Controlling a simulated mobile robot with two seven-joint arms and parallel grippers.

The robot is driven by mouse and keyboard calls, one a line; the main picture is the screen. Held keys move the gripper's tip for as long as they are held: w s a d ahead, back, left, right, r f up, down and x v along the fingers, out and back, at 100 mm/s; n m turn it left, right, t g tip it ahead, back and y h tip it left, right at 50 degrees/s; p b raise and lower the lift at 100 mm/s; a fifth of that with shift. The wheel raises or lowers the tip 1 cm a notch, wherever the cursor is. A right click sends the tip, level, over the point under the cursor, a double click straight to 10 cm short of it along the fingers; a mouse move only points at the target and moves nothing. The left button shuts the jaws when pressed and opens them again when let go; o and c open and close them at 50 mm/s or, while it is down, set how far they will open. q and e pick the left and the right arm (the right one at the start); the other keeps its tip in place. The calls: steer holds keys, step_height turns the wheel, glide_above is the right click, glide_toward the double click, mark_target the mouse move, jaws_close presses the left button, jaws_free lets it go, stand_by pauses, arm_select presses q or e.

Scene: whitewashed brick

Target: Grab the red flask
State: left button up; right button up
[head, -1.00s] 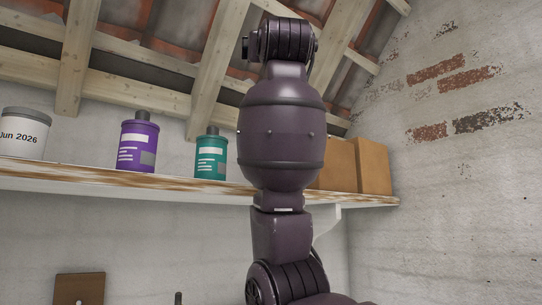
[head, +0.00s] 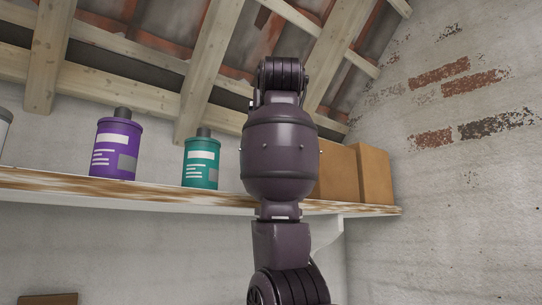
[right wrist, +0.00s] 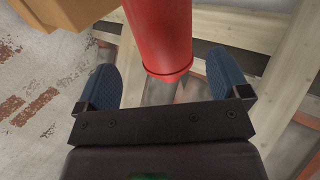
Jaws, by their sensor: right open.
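The red flask (right wrist: 160,40) shows in the right wrist view as a smooth red cylinder with a rounded rim, at the top middle, its upper part cut off by the frame. My right gripper (right wrist: 160,66) is open, with one blue finger on each side of the flask and a gap on both sides. The flask is not visible in the head view. There my dark purple arm (head: 281,160) stands in front of the shelf and hides part of it. My left gripper is in no view.
A wooden shelf (head: 140,194) runs along the wall under sloping beams. It bears a purple can (head: 116,150), a teal can (head: 201,164) and brown boxes (head: 374,173) right of my arm. A white can is cut off at the left edge.

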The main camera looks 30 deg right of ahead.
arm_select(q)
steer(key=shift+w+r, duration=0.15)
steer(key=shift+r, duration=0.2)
arm_select(e)
steer(key=x, duration=0.2)
steer(key=p+x, duration=0.2)
steer(key=x, duration=0.1)
steer(key=shift+w+a, duration=0.15)
steer(key=shift+w, duration=0.25)
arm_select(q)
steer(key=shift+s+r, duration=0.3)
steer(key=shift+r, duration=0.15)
arm_select(e)
steer(key=c, duration=1.7)
